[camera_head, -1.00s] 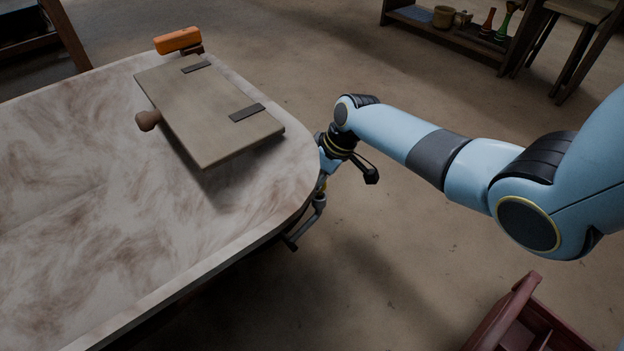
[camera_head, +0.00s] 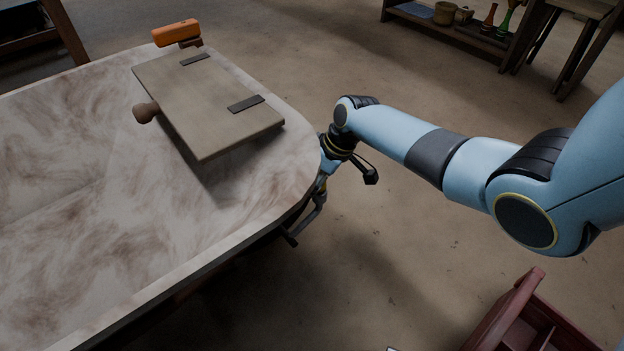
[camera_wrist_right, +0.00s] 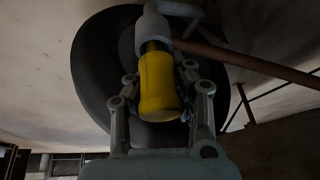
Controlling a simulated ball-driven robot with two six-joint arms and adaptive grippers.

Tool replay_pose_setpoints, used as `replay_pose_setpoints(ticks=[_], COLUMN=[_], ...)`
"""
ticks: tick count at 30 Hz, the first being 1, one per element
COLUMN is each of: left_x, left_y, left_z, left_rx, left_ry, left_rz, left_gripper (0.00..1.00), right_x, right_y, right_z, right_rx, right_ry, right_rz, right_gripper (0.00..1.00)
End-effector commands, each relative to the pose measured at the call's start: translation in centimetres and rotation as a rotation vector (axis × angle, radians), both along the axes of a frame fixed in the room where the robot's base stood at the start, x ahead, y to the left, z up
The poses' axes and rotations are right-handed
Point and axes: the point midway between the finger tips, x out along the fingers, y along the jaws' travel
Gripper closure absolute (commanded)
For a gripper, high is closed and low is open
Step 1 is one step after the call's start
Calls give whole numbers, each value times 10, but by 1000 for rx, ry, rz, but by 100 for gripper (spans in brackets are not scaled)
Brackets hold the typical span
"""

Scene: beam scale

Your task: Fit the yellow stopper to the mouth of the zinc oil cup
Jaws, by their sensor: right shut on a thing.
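In the right wrist view the yellow stopper (camera_wrist_right: 158,88) is between the fingers of my right gripper (camera_wrist_right: 158,75), which is shut on it. A dark neck at its far end meets a pale grey cylinder (camera_wrist_right: 153,30), which looks like the zinc oil cup's mouth. The neck and cylinder line up closely; how deep the neck sits inside cannot be told. In the head view my right gripper (camera_head: 303,222) is low beside the table's rounded corner, partly hidden by the edge. My left gripper is out of view.
A dark round part (camera_wrist_right: 90,65) and a brown rod (camera_wrist_right: 245,62) lie behind the stopper under the pale tabletop. The table (camera_head: 60,200) bears a hinged wooden board (camera_head: 205,100) with a knob and an orange block (camera_head: 176,33). A red crate (camera_head: 520,315) stands on the floor, lower right.

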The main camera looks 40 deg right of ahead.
Motion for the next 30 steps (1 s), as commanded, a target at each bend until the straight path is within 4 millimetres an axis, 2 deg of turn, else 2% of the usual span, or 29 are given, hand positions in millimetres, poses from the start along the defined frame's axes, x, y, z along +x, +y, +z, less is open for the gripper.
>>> replay_pose_setpoints(ticks=[12, 13, 19, 30], left_x=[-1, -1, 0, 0], left_y=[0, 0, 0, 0], left_z=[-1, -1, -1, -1], left_rx=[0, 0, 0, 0], left_ry=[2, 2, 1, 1], left_rz=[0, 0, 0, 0], left_gripper=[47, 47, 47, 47], right_x=[-1, -1, -1, -2], right_y=[-2, -2, -2, -3], right_z=[-3, -3, -3, 2], right_rx=[-5, -6, -4, -3], right_ry=[0, 1, 1, -1], right_rz=[1, 1, 0, 0], right_gripper=[100, 82, 56, 55])
